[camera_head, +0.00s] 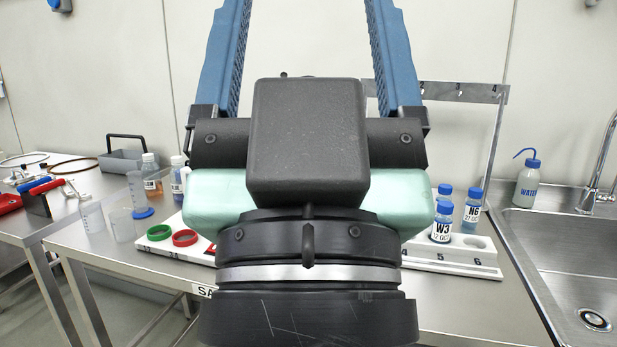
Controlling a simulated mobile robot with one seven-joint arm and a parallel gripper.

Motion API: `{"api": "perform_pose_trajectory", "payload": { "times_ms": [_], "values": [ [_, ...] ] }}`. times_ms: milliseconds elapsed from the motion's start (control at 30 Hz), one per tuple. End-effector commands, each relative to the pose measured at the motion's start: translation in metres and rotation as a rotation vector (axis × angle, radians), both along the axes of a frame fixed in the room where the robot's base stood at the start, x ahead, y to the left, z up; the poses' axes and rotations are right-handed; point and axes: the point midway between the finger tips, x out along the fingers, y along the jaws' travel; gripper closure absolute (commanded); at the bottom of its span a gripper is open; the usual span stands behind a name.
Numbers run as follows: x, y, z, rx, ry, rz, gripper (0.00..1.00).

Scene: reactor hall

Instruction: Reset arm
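My gripper (308,45) fills the middle of the head view, pointing up and away from me. Its two blue ridged fingers stand wide apart, and their tips run out of the top of the picture. Only bare wall shows between the fingers, so I see nothing held. The dark wrist and pale green housing of my arm cover the middle of the steel bench (462,317) behind it.
Bottles W3 (441,232) and N6 (472,214) stand in a numbered white rack on the right. A wash bottle (527,184) stands by the sink (560,250). Beakers and bottles crowd the left.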

Motion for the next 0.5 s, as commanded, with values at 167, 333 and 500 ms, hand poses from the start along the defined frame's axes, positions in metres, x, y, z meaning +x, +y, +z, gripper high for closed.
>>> {"api": "perform_pose_trajectory", "payload": {
  "times_ms": [167,333,500],
  "values": [
    [0.0,0.0,0.072,0.0,0.0,0.001,0.19],
    [0.0,0.0,0.123,0.0,0.0,0.001,0.19],
    [0.0,0.001,0.169,0.001,0.0,0.002,0.19]
  ]
}}
